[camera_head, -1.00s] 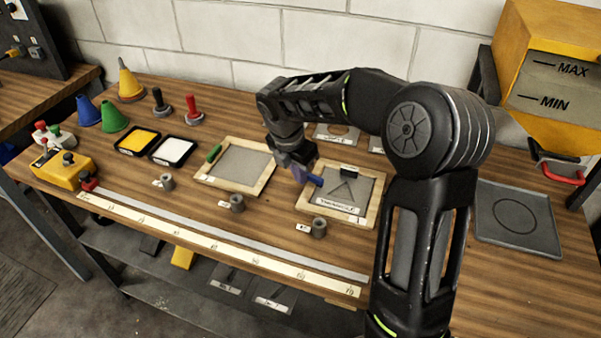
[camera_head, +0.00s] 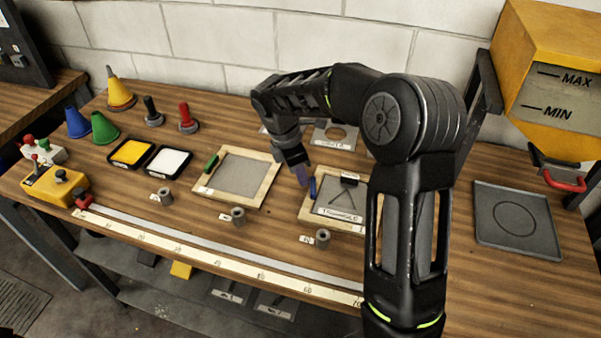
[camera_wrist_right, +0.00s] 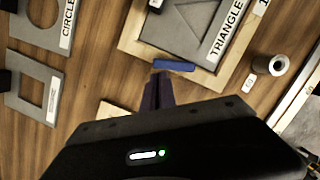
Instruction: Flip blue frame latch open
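The blue latch (camera_head: 313,187) sits on the left rail of the right-hand wooden frame (camera_head: 345,229), which holds a grey triangle stencil (camera_head: 341,205). In the right wrist view the blue latch (camera_wrist_right: 174,66) lies roughly along the frame's rail, at a slight angle to it. My right gripper (camera_head: 302,176) is just left of the latch, with a small gap between them in the head view. In the wrist view its purple fingers (camera_wrist_right: 157,90) are together, with nothing seen between them, close to the latch's end. My left gripper is not in view.
Another wooden frame (camera_head: 224,193) with a green latch (camera_head: 211,163) stands to the left. Grey stencil plates (camera_head: 334,135) lie behind the gripper. Small grey cylinders (camera_head: 323,238) stand in front of the frames. A grey tray (camera_head: 517,248) lies at right.

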